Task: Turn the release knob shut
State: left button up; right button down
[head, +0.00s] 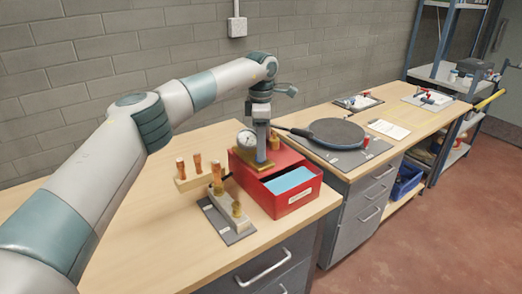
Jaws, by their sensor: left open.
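A red open-topped box (299,199) with a white label on its front and light blue inside stands near the bench's right edge. A round white-faced gauge (246,139) sits at its back left, beside a brass-coloured block (250,160). My left gripper (262,160) reaches down over this block, just right of the gauge. It is open; whether it touches anything is too small to tell. A small brass-coloured fitting (273,141) shows just right of the gripper. I cannot tell which part is the release knob; the gripper may hide it. My right gripper is not in view.
A dark round disc (337,132) lies on the right bench. The front left of the near bench (165,235) is clear.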

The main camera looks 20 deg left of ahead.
pick_arm(q)
notch_tip(320, 180, up, 16)
jog(key=b, duration=0.1)
jog(key=shift+b, duration=0.4)
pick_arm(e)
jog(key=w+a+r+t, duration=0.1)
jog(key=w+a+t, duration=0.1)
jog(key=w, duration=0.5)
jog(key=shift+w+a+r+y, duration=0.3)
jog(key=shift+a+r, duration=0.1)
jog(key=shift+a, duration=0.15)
pick_arm(q)
jog(key=shift+s+f, duration=0.1)
jog(key=shift+f, duration=0.05)
